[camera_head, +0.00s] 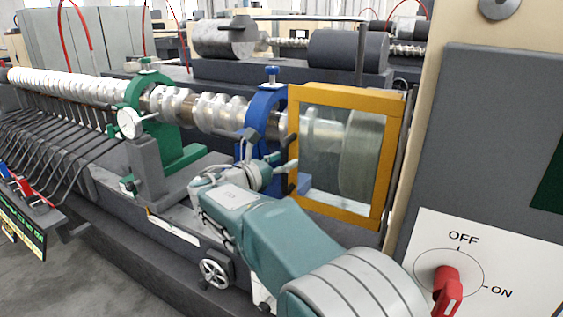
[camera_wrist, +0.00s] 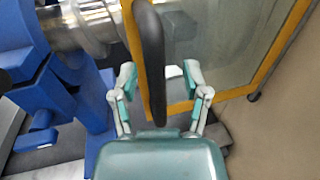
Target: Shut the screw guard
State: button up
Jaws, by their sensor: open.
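The screw guard (camera_head: 388,160) is a clear panel in a yellow frame at the right end of the screw (camera_head: 205,107). A grey drum shows through the pane. A black handle (camera_head: 292,188) is on the frame's left side. In the wrist view, the guard's yellow frame (camera_wrist: 262,85) fills the upper right and the black handle (camera_wrist: 150,50) runs down between my fingers. My gripper (camera_head: 272,152) is open at the guard's left edge. In the wrist view, its fingers (camera_wrist: 158,78) are on either side of the handle, with gaps; contact is not visible.
A blue ring support (camera_head: 265,110) stands just left of the guard, close to my gripper. A green support with a dial gauge (camera_head: 130,122) stands farther left. A grey panel with a red OFF/ON switch (camera_head: 446,285) is at the right.

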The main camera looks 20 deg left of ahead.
jog(key=v, duration=1.2)
